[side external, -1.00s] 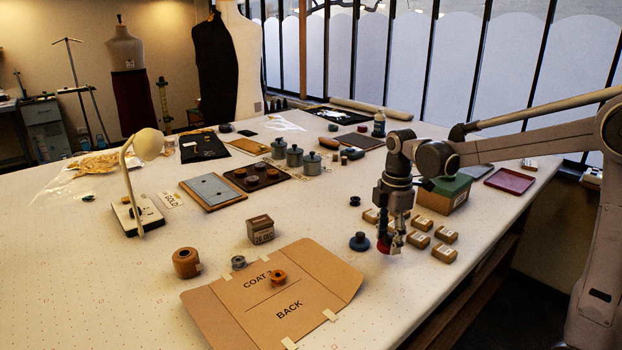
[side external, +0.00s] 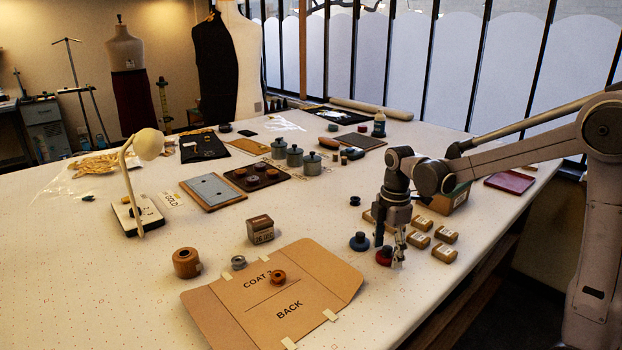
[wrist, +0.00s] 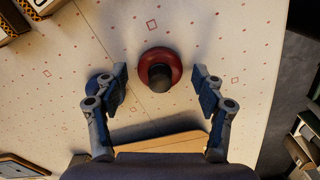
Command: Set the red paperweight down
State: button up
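The red paperweight (side external: 384,257), a round disc with a dark knob, sits on the patterned table (side external: 330,225) beside the blue paperweight (side external: 359,241). My gripper (side external: 388,252) is low over it, with a finger partly in front of it in the side view. In the wrist view the fingers (wrist: 163,82) are spread wide. The red paperweight (wrist: 160,69) shows between their tips with a gap on each side. My gripper is open and holds nothing. The left finger partly hides a blue shape there, likely the blue paperweight (wrist: 100,84).
Several small brown boxes (side external: 444,253) stand close to the right of my gripper, and a green-topped box (side external: 455,198) is behind it. A cardboard folder (side external: 322,267) lies to the left. The table's edge is to the right.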

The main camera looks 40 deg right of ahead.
aim_at(388, 248)
jog(key=shift+r, duration=0.15)
notch_tip(388, 248, up, 11)
jog(key=s+a+f+m+t, duration=0.1)
jog(key=s+a+m+t, duration=0.1)
jog(key=s+a+m, duration=0.1)
jog(key=s+a+f+m+t, duration=0.2)
jog(key=s+a+m, duration=0.1)
jog(key=m, duration=0.2)
jog(key=s+a+f+m+t, duration=0.2)
jog(key=s+a+m, duration=0.1)
jog(key=a+m, duration=0.1)
jog(key=shift+s+t, duration=0.1)
jog(key=shift+t, duration=0.2)
jog(key=shift+s+a+f+m+t, duration=0.25)
jog(key=shift+s+f+m+t, duration=0.1)
jog(key=shift+m, duration=0.35)
jog(key=shift+w, duration=0.1)
